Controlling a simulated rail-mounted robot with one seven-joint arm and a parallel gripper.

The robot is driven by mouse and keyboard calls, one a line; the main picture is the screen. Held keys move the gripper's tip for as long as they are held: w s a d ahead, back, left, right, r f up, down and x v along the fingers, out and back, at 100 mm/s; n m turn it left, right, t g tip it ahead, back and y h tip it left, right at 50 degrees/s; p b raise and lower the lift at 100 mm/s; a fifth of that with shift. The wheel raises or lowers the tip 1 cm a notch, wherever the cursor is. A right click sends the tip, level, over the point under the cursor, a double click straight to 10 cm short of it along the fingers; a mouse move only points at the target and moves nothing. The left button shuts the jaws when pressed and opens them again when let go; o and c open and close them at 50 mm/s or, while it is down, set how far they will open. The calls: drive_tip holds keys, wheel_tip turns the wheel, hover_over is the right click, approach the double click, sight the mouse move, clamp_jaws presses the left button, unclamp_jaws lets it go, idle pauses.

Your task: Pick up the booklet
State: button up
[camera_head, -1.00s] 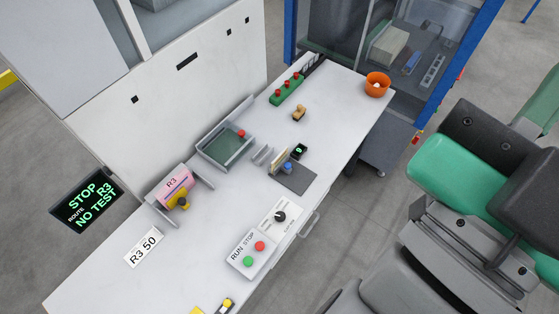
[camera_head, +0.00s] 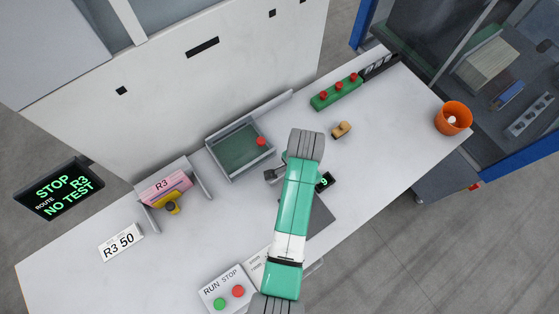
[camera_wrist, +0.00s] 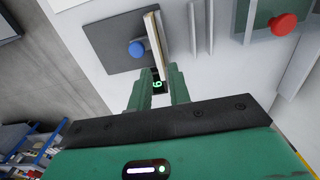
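The booklet (camera_wrist: 154,38) is a thin cream and brown piece standing on edge in the wrist view, beside a blue knob (camera_wrist: 136,48) and a dark grey pad (camera_wrist: 112,42). My gripper (camera_wrist: 161,74) is open. Its two green fingers point toward the booklet's near end, which lies roughly in line with the gap between them. Nothing is held. I cannot tell whether the fingers touch the booklet. In the head view my arm covers the booklet and the blue knob; only part of the pad (camera_head: 318,213) shows.
A small display reading 9 (camera_head: 324,181) stands close by. A green tray with a red knob (camera_head: 237,147) and a pink R3 packet (camera_head: 167,187) are to the left. A green three-button block (camera_head: 337,94), a stamp (camera_head: 341,129) and an orange bowl (camera_head: 453,118) stand farther back. RUN/STOP buttons (camera_head: 226,289) are in front.

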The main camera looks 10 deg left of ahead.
drive_tip(key=shift+s, duration=0.1)
drive_tip(key=shift+s+f, duration=0.15)
drive_tip(key=shift+f, duration=0.25)
wheel_tip(320, 180, down, 7)
drive_tip(key=shift+s+a, duration=0.15)
clamp_jaws()
